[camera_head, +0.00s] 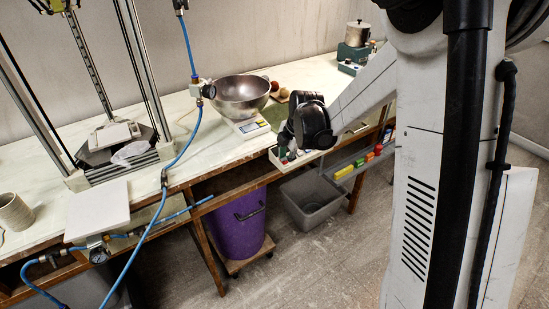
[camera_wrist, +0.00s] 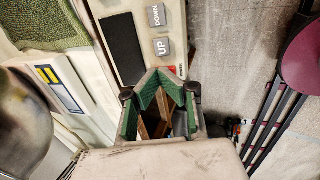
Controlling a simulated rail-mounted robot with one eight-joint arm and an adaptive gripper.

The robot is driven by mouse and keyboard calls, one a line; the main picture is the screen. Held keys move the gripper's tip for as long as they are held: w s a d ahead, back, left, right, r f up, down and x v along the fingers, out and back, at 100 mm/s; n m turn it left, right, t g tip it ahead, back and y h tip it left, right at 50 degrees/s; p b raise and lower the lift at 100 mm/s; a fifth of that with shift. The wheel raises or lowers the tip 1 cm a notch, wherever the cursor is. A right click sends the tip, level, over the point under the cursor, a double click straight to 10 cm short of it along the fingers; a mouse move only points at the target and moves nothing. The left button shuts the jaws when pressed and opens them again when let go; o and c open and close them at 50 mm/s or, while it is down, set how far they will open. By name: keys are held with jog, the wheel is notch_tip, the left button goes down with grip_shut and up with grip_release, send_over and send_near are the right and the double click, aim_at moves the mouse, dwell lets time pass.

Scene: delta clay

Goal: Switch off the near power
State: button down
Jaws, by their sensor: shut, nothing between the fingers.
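A pale control box (camera_wrist: 123,15) lies under my fingers in the wrist view. It has grey UP (camera_wrist: 162,46) and DOWN (camera_wrist: 156,15) keys and a dark panel. A small red part (camera_wrist: 174,70) shows right at my fingertips, partly covered by them. I cannot tell whether it is the power switch or how it is set. My gripper (camera_wrist: 164,74) is shut and empty, its green-padded fingers meeting over the box's near end. I cannot tell whether they touch it. In the head view the box (camera_head: 285,164) sits at the bench's front edge, partly hidden by my dark wrist.
A scale (camera_head: 250,128) bearing a metal bowl (camera_head: 240,97) stands left of the box. Blue hoses (camera_head: 180,150) hang further left. A purple bin (camera_head: 238,225) and a grey bin (camera_head: 318,213) are below. Coloured blocks (camera_head: 360,160) line a lower ledge to the right.

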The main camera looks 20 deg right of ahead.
jog(key=shift+a, duration=0.2)
jog(key=shift+s+d, duration=0.1)
jog(key=shift+s+d+f, duration=0.2)
jog(key=shift+s+d, duration=0.1)
jog(key=shift+s, duration=0.4)
jog(key=shift+r, duration=0.1)
jog(key=shift+s+r, duration=0.1)
jog(key=shift+r, duration=0.2)
jog(key=s+p+v, duration=0.1)
jog(key=p+v, duration=0.1)
jog(key=v, duration=1.1)
jog(key=shift+d, duration=0.2)
